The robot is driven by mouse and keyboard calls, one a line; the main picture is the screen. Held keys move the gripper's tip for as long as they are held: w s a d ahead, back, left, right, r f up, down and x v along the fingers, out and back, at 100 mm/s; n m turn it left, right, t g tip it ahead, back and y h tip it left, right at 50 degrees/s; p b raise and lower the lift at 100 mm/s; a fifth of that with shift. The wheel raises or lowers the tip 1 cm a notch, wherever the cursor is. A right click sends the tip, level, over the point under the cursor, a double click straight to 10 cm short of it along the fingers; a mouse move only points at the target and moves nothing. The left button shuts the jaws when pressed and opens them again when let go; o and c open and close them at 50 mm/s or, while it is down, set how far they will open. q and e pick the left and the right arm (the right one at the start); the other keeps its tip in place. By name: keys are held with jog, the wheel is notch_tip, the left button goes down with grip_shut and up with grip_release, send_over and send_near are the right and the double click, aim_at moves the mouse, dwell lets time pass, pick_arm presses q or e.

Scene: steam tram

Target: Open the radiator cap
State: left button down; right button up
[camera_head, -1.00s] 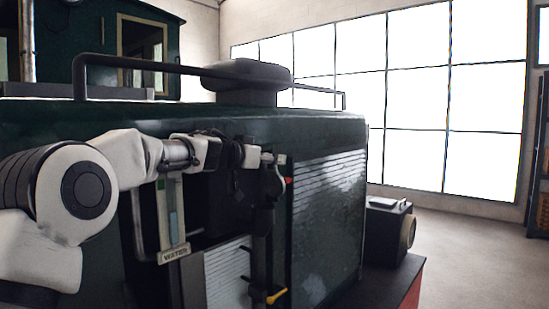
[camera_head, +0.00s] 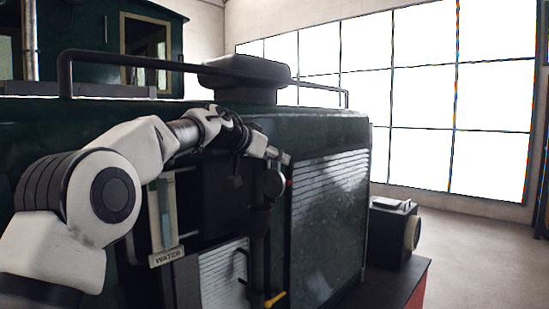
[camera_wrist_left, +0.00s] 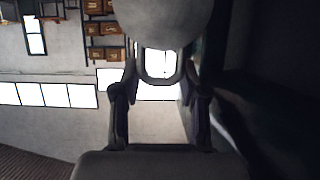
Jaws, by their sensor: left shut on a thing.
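A wide dark domed cover (camera_head: 245,72) on a short neck stands on top of the green tram body (camera_head: 330,130). I cannot tell for sure whether it is the radiator cap. My left gripper (camera_head: 276,154) is well below it, at the upper front of the body, tilted down to the right. In the left wrist view, the left gripper (camera_wrist_left: 160,115) is shut on a grey loop-shaped part (camera_wrist_left: 160,68) below a large rounded grey shape (camera_wrist_left: 165,20). Its contact is hard to make out in the head view. My right gripper is out of view.
A dark handrail (camera_head: 130,62) runs along the top of the body. A gauge labelled WATER (camera_head: 165,225), dark pipework and a yellow-handled lever (camera_head: 275,299) sit below my left arm. A dark lamp box (camera_head: 393,230) stands at the right. Floor is free beyond it.

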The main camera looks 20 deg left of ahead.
pick_arm(q)
jog(key=c, duration=0.6)
grip_release()
jog(key=shift+f, duration=0.25)
jog(key=shift+d+r, duration=0.15)
jog(key=shift+d, duration=0.05)
jog(key=shift+a+r, duration=0.15)
jog(key=shift+s+a+r, duration=0.1)
jog(key=shift+s+r, duration=0.05)
jog(key=shift+s, duration=0.2)
jog(key=v, duration=0.7)
jog(key=shift+s, duration=0.2)
